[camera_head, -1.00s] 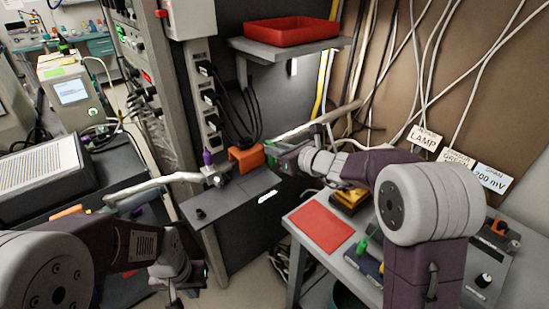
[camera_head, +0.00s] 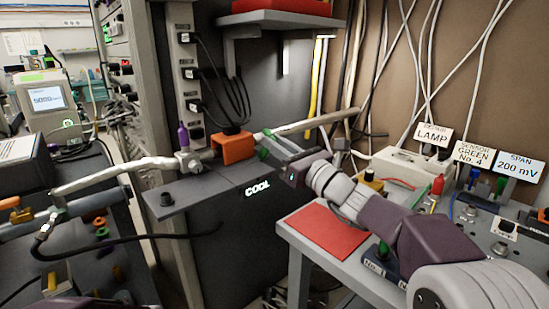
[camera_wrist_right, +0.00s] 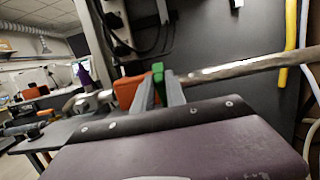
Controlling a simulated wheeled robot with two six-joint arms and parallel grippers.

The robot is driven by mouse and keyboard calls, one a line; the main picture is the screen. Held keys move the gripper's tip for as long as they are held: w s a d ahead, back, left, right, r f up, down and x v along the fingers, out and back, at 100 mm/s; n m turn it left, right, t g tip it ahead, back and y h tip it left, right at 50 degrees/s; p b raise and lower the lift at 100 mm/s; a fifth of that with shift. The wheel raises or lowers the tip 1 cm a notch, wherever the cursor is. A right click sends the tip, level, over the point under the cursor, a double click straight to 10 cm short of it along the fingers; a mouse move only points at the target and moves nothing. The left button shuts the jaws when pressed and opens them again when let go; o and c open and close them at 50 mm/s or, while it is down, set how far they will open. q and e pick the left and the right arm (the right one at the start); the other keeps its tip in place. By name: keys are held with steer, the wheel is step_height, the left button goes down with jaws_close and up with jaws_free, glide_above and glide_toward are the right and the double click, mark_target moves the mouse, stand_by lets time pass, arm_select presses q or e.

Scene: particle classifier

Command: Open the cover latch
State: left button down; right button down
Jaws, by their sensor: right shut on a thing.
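An orange block (camera_head: 236,147), which may be the latch cover, sits on the dark grey shelf (camera_head: 206,187) by the pale horizontal pipe. It also shows in the right wrist view (camera_wrist_right: 127,92). My right gripper (camera_head: 273,150) reaches in from the right, just beside the block. In the right wrist view its fingers (camera_wrist_right: 168,90) are close together at a bright green piece (camera_wrist_right: 158,73), next to the orange block. The fingers hide part of this piece, and I cannot tell how it joins the block. My left gripper is not in view.
The pale pipe (camera_head: 125,170) runs past the shelf on the left. A purple-topped valve (camera_head: 184,136) stands left of the block. A red tray (camera_head: 270,13) is on a shelf above. A side table with a red mat (camera_head: 325,228) stands lower right. Cables hang along the back wall.

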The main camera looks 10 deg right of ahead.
stand_by(0.3)
steer(key=c, duration=1.4)
jaws_free()
steer(key=shift+o, duration=0.2)
steer(key=r+p+v, duration=0.2)
steer(key=v, duration=1.1)
steer(key=shift+s+d+r+p, duration=0.2)
steer(key=shift+s+r+p, duration=0.05)
steer(key=shift+p, duration=0.05)
